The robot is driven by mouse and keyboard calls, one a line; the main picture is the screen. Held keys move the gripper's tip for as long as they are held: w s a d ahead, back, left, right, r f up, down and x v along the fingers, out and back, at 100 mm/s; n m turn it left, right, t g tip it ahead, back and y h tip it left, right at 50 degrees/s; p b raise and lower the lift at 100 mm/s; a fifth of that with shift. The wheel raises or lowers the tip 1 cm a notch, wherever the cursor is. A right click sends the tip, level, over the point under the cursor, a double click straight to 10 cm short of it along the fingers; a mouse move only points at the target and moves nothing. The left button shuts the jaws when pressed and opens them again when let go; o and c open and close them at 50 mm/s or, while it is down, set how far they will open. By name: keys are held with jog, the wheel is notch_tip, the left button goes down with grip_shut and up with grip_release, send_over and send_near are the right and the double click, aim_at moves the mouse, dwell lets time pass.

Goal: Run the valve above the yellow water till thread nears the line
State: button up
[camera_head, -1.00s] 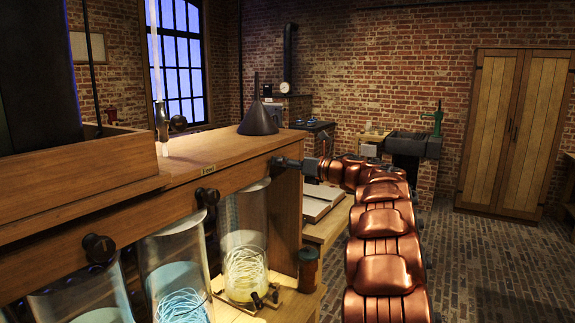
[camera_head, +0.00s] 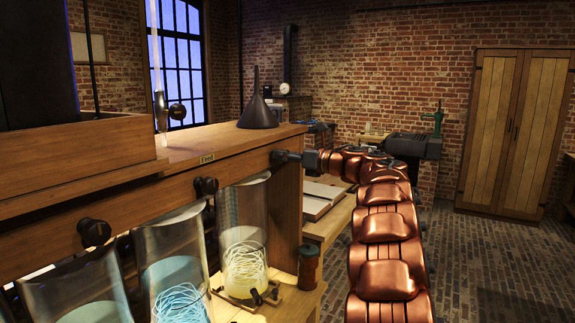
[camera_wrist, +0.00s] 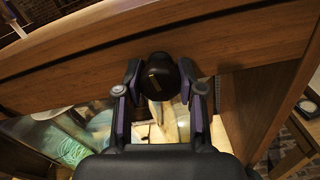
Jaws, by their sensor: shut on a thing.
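The yellow-water jar (camera_head: 243,235) is clear glass with pale yellow water low in it and a coil of pale thread (camera_head: 245,266). My gripper (camera_head: 288,157) reaches the front beam of the wooden bench above and right of this jar. In the wrist view my gripper (camera_wrist: 160,78) is shut on a round black valve knob (camera_wrist: 160,72) with a pale mark on its face, one finger on each side. Part of a glass jar shows below the knob in the wrist view. I cannot make out the line on the jar.
Two jars with bluish water (camera_head: 178,275) stand to the left, under the same beam (camera_head: 140,200) with more black knobs (camera_head: 206,187). A black funnel (camera_head: 257,112) stands on the bench top. A small brown bottle (camera_head: 308,265) stands right of the yellow-water jar.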

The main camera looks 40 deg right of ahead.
jog(key=shift+f+n+b, duration=0.25)
jog(key=shift+n+b, duration=0.05)
jog(key=shift+b, duration=0.5)
jog(key=n+b, duration=0.3)
jog(key=b, duration=0.2)
jog(key=shift+r+n+b, duration=0.15)
jog(key=shift+n+b, duration=0.8)
jog(key=shift+n, duration=0.05)
